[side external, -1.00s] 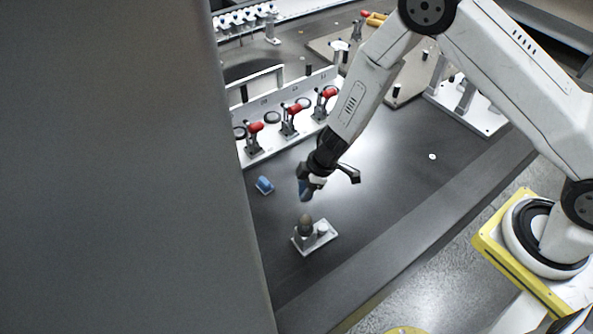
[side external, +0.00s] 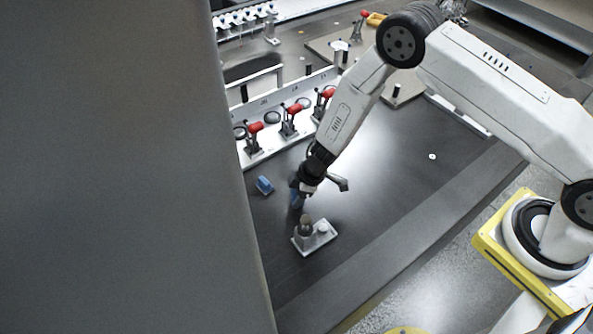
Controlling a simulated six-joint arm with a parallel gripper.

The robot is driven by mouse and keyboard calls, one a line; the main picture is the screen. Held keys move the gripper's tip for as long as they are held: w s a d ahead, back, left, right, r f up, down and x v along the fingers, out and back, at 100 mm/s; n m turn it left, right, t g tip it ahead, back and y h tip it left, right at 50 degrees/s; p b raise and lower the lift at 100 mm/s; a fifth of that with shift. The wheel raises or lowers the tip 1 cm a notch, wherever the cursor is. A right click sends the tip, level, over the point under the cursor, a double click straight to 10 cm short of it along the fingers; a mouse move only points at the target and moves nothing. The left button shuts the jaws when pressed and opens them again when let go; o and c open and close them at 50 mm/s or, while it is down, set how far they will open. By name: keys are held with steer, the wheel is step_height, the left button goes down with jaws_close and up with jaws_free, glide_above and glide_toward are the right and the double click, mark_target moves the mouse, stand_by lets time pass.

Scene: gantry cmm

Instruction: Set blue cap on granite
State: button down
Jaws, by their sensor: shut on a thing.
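My gripper (side external: 299,190) hangs low over the dark granite surface (side external: 385,165), just behind a small pale fixture. It is shut on a small blue piece, which I take for the blue cap (side external: 295,199); my fingers partly hide it. Whether the cap touches the granite or is held just above it, I cannot tell. A second blue piece (side external: 264,185) lies on the granite to the left of my gripper, apart from it.
The pale fixture (side external: 324,239) stands close in front of my gripper, with a dark rounded top (side external: 305,222). A white rail with several red-handled clamps (side external: 290,121) stands behind. A small white disc (side external: 432,156) lies on the right. The granite between is clear.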

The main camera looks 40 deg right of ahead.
steer(key=shift+f, duration=0.3)
steer(key=shift+f, duration=0.1)
steer(key=shift+c, duration=0.7)
jaws_free()
steer(key=v, duration=1.2)
steer(key=shift+d, duration=0.1)
